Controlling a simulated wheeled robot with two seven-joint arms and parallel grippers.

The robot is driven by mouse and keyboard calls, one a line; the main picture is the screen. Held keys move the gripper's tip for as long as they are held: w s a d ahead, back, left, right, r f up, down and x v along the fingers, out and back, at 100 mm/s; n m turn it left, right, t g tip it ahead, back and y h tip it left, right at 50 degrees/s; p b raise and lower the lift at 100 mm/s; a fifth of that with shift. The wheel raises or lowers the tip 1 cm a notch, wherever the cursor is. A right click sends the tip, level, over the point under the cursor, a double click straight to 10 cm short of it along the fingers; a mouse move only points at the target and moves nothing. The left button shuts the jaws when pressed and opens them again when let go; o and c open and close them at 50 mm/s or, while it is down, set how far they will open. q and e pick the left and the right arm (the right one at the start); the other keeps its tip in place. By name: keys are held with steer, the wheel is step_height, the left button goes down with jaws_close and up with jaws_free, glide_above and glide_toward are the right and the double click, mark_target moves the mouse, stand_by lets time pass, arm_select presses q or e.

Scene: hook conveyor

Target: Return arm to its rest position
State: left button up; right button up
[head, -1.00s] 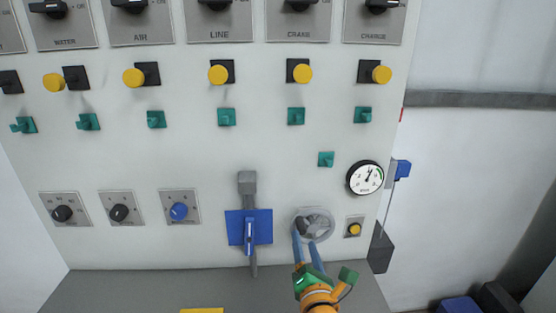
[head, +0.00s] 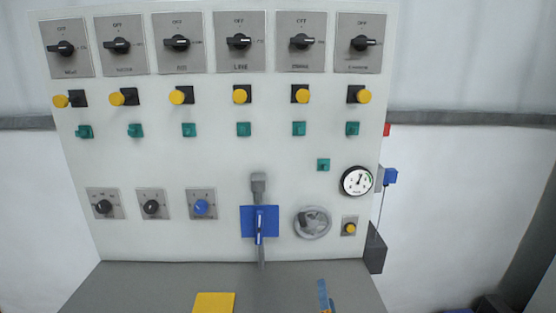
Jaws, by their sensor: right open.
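My right gripper (head: 325,296) shows only in part at the bottom edge of the head view, with its blue fingers over the grey ledge. It is open, holds nothing and is apart from the panel. The round grey knob (head: 313,223) sits low on the right of the white panel (head: 285,180), with nothing touching it. My left gripper is out of view.
The panel carries black rotary switches (head: 239,41), yellow buttons (head: 241,96) and green switches (head: 243,129). A blue-plated lever (head: 259,222) and a gauge (head: 356,181) are low on it. A yellow plate (head: 214,303) lies on the grey ledge (head: 150,285).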

steer(key=s+d+f+m+g, duration=0.2)
steer(key=s+f+m+g, duration=0.3)
steer(key=s, duration=0.4)
steer(key=s+d+f+m+g+y, duration=0.1)
steer(key=s+d+f+m+g, duration=0.2)
steer(key=s+m, duration=0.55)
steer(key=s+d+f+m+g, duration=0.1)
steer(key=s+f+m+g, duration=0.4)
steer(key=s, duration=0.4)
step_height(320, 180, down, 12)
steer(key=s+m, duration=0.1)
steer(key=s+d+f+g, duration=0.1)
steer(key=s+d+f, duration=0.1)
steer(key=s+f, duration=1.2)
steer(key=shift+s+f+g, duration=0.2)
steer(key=shift+f+g, duration=0.2)
steer(key=shift+f, duration=0.5)
